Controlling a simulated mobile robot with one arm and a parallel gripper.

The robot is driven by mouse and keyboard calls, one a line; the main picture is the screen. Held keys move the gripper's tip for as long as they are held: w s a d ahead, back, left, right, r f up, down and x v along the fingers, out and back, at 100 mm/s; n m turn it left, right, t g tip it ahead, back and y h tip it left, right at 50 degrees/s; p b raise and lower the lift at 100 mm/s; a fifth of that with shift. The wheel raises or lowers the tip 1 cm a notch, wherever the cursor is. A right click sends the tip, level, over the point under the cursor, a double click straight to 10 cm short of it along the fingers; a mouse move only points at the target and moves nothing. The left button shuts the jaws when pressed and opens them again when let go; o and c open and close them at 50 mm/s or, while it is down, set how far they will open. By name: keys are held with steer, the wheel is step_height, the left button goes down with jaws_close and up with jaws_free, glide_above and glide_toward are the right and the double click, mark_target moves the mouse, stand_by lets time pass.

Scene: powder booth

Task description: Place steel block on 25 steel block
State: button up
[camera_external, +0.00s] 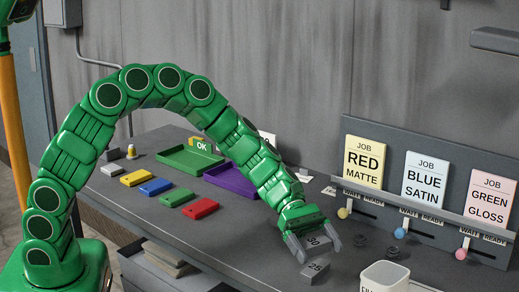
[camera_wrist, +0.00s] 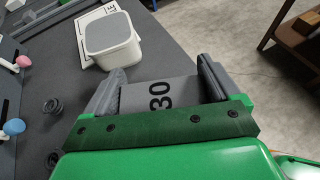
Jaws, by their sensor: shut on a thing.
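My gripper (camera_external: 312,250) is shut on a grey steel block marked 30 (camera_external: 319,241), at the front right of the bench. In the wrist view my gripper (camera_wrist: 165,88) has a finger on each side of that block (camera_wrist: 160,94), its number facing the camera. A second grey steel block, marked 25 (camera_external: 316,267), shows just below the held block and near the bench's front edge. I cannot tell whether the two blocks touch. The 25 block is hidden in the wrist view.
A white container (camera_external: 385,277) stands just right of my gripper. Dark rings (camera_external: 361,240) lie behind it, before the job card panel (camera_external: 430,190). A green tray (camera_external: 190,158), a purple tray (camera_external: 228,180) and coloured plates (camera_external: 155,187) lie left. The bench's front edge is close.

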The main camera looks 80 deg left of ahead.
mark_target(319, 270)
steer(key=shift+w+d+f, duration=0.1)
steer(key=shift+w+f, duration=0.35)
steer(key=shift+f, duration=1.55)
steer(key=o, duration=1.1)
steer(key=shift+f, duration=0.1)
steer(key=shift+s+a+r, duration=0.1)
steer(key=shift+a+r, duration=0.1)
steer(key=v, duration=1.1)
steer(key=shift+s+a+r, duration=0.1)
steer(key=shift+a+r, duration=0.1)
steer(key=shift+a, duration=0.1)
